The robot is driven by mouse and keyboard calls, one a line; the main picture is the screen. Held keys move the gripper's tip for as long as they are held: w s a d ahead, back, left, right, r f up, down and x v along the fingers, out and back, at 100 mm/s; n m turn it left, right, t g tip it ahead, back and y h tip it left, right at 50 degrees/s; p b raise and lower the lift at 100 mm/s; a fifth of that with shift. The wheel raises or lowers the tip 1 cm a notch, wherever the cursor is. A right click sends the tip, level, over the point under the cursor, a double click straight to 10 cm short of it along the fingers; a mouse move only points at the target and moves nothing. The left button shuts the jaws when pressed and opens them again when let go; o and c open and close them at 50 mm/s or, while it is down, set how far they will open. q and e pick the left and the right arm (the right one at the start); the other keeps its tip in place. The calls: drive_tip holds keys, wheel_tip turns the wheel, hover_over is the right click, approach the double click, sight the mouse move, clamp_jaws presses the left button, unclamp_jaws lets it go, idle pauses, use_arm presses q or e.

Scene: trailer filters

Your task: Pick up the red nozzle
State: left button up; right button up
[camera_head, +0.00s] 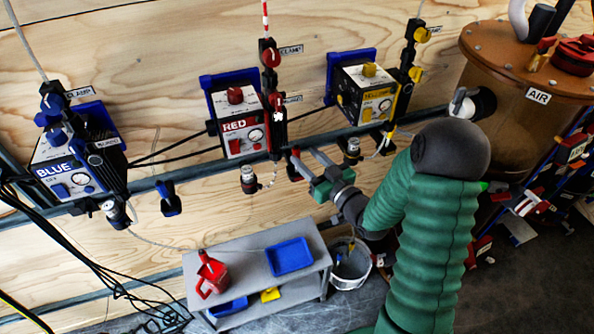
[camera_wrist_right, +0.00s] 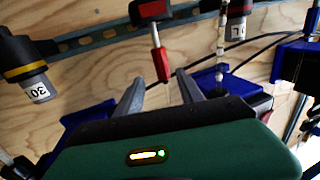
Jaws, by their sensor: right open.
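The red nozzle (camera_head: 294,165) hangs at the metal rail below the red unit in the head view, small and partly hidden behind a finger. In the right wrist view the red nozzle (camera_wrist_right: 159,58) hangs from a red-and-dark holder, its tip pointing down between my fingertips in the picture. My right gripper (camera_head: 306,158) is open, its two grey fingers reaching toward the rail. In the wrist view the right gripper (camera_wrist_right: 160,82) has its fingers on either side of the nozzle's tip, with no clear contact. My left gripper is not in view.
The red unit (camera_head: 237,125) is mounted on the plywood wall above the rail (camera_head: 215,164). A dark fitting (camera_wrist_right: 27,65) marked 30 is left in the wrist view. A grey cart (camera_head: 205,262) with a red jug (camera_head: 212,272) stands below. A brown tank (camera_head: 515,85) stands right.

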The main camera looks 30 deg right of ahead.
sight(299, 152)
drive_tip(key=w, duration=0.2)
drive_tip(key=w+a, duration=0.1)
drive_tip(key=w, duration=0.1)
drive_tip(key=shift+w+r, duration=0.15)
drive_tip(key=shift+w, duration=0.15)
drive_tip(key=shift+s+d, duration=0.1)
drive_tip(key=shift+d, duration=0.15)
drive_tip(key=c, duration=0.3)
drive_tip(key=shift+a, duration=0.1)
clamp_jaws()
idle(0.4)
